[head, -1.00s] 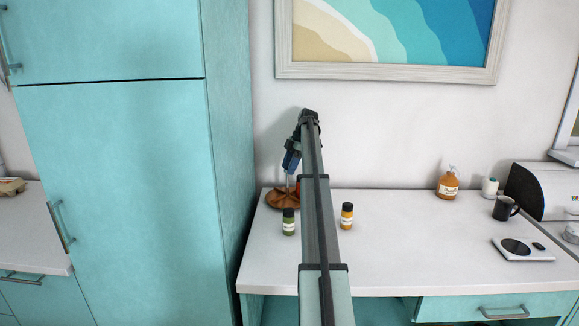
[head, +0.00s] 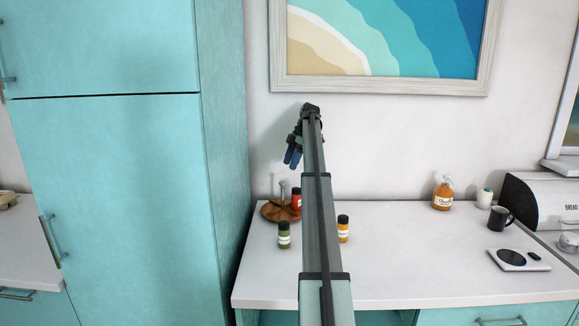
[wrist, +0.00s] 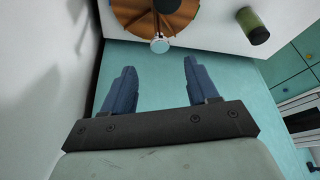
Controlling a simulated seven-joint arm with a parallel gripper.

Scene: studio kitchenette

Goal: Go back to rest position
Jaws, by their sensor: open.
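My gripper (head: 292,157) is raised in the air above the back left part of the counter, in front of the wall. In the wrist view its two blue fingers (wrist: 157,88) are spread apart with nothing between them. It is open and empty. In the head view my arm runs up the middle and hides a strip of the counter.
A brown wooden round stand (head: 272,211) with a metal post holds a red jar (head: 296,199). A green jar (head: 284,235) and a yellow jar (head: 343,229) stand nearby. A soap bottle (head: 443,195), black mug (head: 499,218) and scale (head: 519,259) are right. A tall cabinet (head: 110,180) stands left.

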